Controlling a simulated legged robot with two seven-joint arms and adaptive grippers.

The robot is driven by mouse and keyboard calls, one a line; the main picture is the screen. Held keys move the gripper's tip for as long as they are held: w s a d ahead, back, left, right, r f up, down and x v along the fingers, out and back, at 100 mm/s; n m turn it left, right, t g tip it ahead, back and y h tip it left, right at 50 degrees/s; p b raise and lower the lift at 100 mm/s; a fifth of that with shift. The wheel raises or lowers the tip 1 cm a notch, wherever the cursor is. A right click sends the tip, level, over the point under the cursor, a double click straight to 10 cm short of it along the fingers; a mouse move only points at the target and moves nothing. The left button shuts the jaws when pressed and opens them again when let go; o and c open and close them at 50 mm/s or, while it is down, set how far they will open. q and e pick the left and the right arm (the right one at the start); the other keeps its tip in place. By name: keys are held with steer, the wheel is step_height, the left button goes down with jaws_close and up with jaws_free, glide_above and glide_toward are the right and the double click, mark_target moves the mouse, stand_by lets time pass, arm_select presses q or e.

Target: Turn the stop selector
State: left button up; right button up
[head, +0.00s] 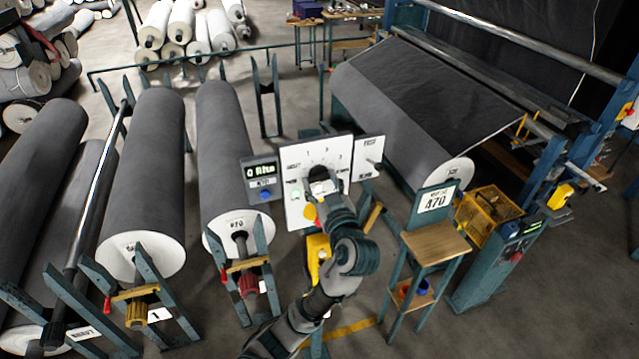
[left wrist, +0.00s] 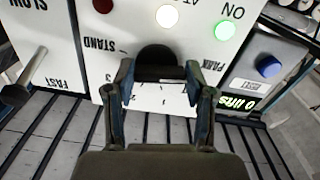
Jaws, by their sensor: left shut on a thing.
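A white control panel (head: 300,160) stands on a post in the middle of the head view. In the left wrist view the panel (left wrist: 95,60) appears upside down, with the words STAND and PARK and numbers around a dark round selector knob (left wrist: 157,57). My left gripper (head: 318,182) reaches up to the panel from below. In the left wrist view its two fingers (left wrist: 158,80) are closed in on either side of the knob. The knob's pointer direction cannot be made out. My right gripper is not in view.
Beside the panel are a display box (head: 262,180) with a blue button and a SLOW/FAST lever plate (head: 367,157). Panel lamps are red, white and lit green (left wrist: 225,30). Grey rolls (head: 222,140) lie left; a large roll (head: 400,110) and a small stand (head: 436,243) are right.

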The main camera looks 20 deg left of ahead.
arm_select(q)
steer(key=shift+a+r, duration=0.1)
steer(key=shift+m, duration=0.3)
steer(key=shift+d+m, duration=0.2)
steer(key=shift+m, duration=0.1)
steer(key=shift+a+m, duration=0.1)
steer(key=shift+m, duration=0.6)
steer(key=m, duration=0.3)
steer(key=shift+r+m, duration=0.15)
steer(key=shift+m, duration=0.15)
steer(key=m, duration=0.2)
steer(key=shift+m, duration=0.4)
steer(key=m, duration=0.2)
steer(key=shift+r+m, duration=0.1)
steer(key=shift+m, duration=0.2)
steer(key=m, duration=0.3)
steer(key=shift+w+m, duration=0.1)
steer(key=shift+m, duration=0.2)
steer(key=m, duration=0.5)
steer(key=shift+m, duration=1.7)
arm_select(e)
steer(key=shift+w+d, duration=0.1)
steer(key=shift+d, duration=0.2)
arm_select(q)
steer(key=shift+w, duration=0.1)
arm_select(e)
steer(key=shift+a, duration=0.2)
